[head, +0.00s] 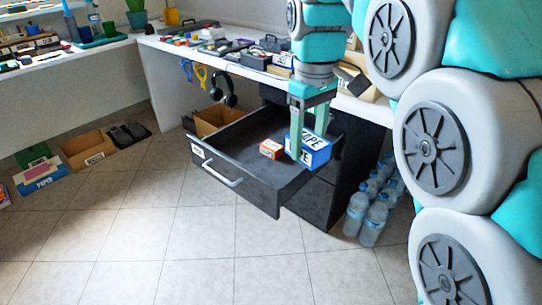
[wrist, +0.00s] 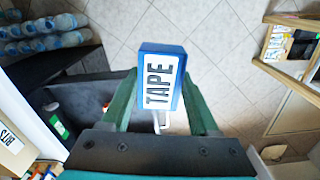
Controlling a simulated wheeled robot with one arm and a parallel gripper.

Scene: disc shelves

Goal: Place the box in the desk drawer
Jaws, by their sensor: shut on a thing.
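A blue box with a white "TAPE" label (head: 316,150) is held by my gripper (head: 308,135) over the right part of the open desk drawer. In the wrist view the tape box (wrist: 160,82) sits between the two green fingers of my gripper (wrist: 158,98). The dark desk drawer (head: 240,184) is pulled out, with a pale handle on its front. A small orange box (head: 271,149) is in the drawer, left of the tape box. I cannot tell whether the tape box touches the drawer floor.
The white desk top (head: 160,43) above is crowded with small items. Water bottles (head: 374,218) stand on the floor right of the drawer. Headphones (head: 224,90) hang under the desk. Cardboard boxes (head: 88,148) lie at the left. The tiled floor in front is clear.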

